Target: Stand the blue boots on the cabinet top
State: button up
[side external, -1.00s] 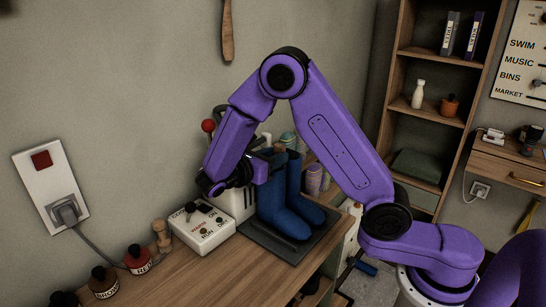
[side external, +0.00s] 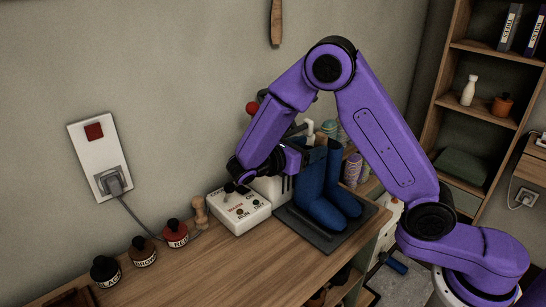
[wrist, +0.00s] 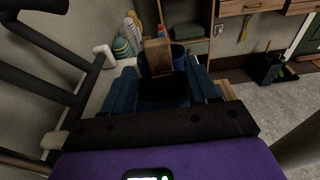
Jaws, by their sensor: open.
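The blue boots (side external: 338,200) stand upright, side by side, on a dark tray (side external: 305,236) at the right end of a wooden top (side external: 215,265). My gripper (side external: 309,152) is open at the upper part of the boots, coming from the left. In the wrist view, blue parts lie on both sides of a dark blue opening (wrist: 165,90), with a brown wooden piece (wrist: 158,56) standing there. I cannot tell whether the jaws touch the boots. Which piece of furniture is the cabinet is unclear.
A white control box (side external: 240,211) sits left of the tray. A red-knobbed lever (side external: 252,108) stands behind my arm. Several dark bottles (side external: 143,252) line the wall, below a plugged socket (side external: 113,183). Cones of thread (side external: 352,171) are behind the boots.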

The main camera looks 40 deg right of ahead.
jog(key=a+r, duration=0.2)
jog(key=a, duration=1.2)
jog(key=shift+w+a, duration=0.15)
jog(key=shift+a, duration=0.15)
jog(key=shift+r, duration=0.15)
jog(key=s+d+f+m+y, duration=0.1)
jog(key=s+d+y, duration=0.2)
jog(key=s, duration=0.6)
jog(key=s+d+f+m+y, duration=0.1)
jog(key=s+d+y, duration=0.3)
jog(key=s+y, duration=0.4)
jog(key=s+d+f+m+y, duration=0.2)
jog(key=s+y, duration=0.3)
jog(key=s, duration=0.5)
jog(key=shift+d+m+y, duration=0.3)
jog(key=shift+d+m, duration=0.4)
jog(key=shift+d, duration=0.2)
